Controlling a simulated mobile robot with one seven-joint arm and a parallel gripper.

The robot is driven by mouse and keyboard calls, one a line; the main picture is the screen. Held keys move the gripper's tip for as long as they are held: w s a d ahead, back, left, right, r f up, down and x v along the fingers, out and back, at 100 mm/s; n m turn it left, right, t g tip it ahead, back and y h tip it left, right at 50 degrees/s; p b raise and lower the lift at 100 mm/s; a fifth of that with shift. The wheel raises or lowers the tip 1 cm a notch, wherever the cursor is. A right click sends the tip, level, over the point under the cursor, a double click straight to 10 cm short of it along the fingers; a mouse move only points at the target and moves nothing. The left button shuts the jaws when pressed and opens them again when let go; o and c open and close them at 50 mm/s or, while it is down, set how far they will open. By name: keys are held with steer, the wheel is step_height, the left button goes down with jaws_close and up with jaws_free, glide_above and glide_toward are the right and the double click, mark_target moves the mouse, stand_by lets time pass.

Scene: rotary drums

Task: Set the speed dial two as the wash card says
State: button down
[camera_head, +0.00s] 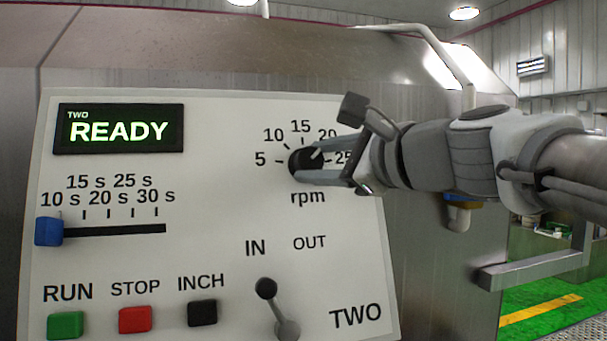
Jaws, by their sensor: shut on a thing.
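The speed dial two (299,160) is a black round knob on the white panel marked TWO. Its scale reads 5, 10, 15, 20 and 25 rpm. My gripper (313,165) reaches in from the right and is shut on the dial. A light line at the knob points up and right, roughly toward the 20 mark; the fingers partly cover the knob, so its exact setting is hard to read. No wash card shows in this view.
The panel (220,220) also carries a READY display (118,129), a blue slider (48,231) at 10 s, green RUN (65,325), red STOP (135,319) and black INCH (202,312) buttons, and an IN/OUT lever (277,308) below the dial. A metal bar (530,268) juts out at right.

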steer(key=m+t, duration=0.1)
steer(key=m, duration=0.1)
steer(key=m+h+b, duration=0.1)
steer(key=m, duration=0.1)
steer(key=shift+f+t, duration=0.2)
steer(key=shift+t, duration=0.2)
steer(key=shift+s+a+m+t+h+b, duration=0.1)
steer(key=shift+m+t+h+b, duration=0.25)
steer(key=shift+m, duration=0.85)
steer(key=shift+a+m+t+h+b, duration=0.1)
steer(key=shift+m+t+h, duration=0.4)
steer(key=shift+m, duration=0.7)
steer(key=shift+c, duration=1.4)
jaws_free()
steer(key=shift+s+d+r, duration=0.1)
steer(key=shift+s+d, duration=0.15)
steer(key=shift+s, duration=0.25)
steer(key=p+v, duration=0.3)
steer(key=v, duration=1.3)
